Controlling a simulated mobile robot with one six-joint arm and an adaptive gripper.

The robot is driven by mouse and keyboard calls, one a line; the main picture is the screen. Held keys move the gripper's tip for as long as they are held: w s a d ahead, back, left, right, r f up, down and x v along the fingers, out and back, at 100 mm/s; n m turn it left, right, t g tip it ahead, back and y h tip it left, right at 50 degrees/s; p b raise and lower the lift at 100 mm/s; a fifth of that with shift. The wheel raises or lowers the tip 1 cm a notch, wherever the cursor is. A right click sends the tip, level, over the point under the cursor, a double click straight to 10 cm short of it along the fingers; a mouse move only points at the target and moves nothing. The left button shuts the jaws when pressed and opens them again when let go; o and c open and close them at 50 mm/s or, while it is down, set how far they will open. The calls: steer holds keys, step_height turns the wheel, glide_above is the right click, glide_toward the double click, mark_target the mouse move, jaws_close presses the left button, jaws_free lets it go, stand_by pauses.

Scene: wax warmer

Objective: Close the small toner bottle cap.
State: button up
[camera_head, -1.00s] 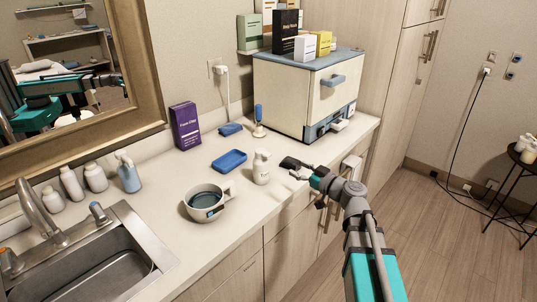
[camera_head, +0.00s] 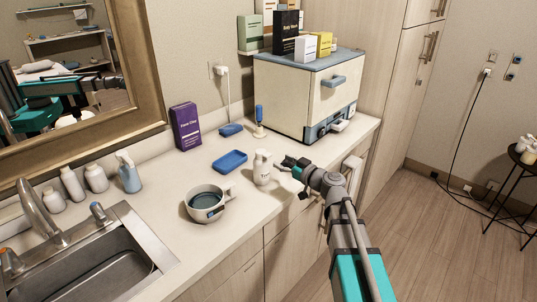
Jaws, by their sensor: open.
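A small white bottle (camera_head: 262,173) stands upright on the counter near its front edge, just right of the wax warmer; I take it for the toner bottle. Its top shows a small white cap (camera_head: 262,155); whether the cap is fully closed is too small to tell. My gripper (camera_head: 284,162) is open, just right of the bottle at about the height of its cap. The fingers point left toward it, and I cannot tell if they touch it. Nothing is between the jaws that I can see.
A wax warmer pot (camera_head: 206,204) is left of the bottle and a blue tray (camera_head: 230,161) behind it. A purple box (camera_head: 185,126) stands by the wall. A cream cabinet (camera_head: 293,93) fills the back right. The sink (camera_head: 95,270) is at front left.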

mark_target(268, 155)
steer(key=shift+x, duration=3.5)
jaws_close()
jaws_free()
steer(key=v, duration=1.2)
steer(key=shift+s, duration=0.1)
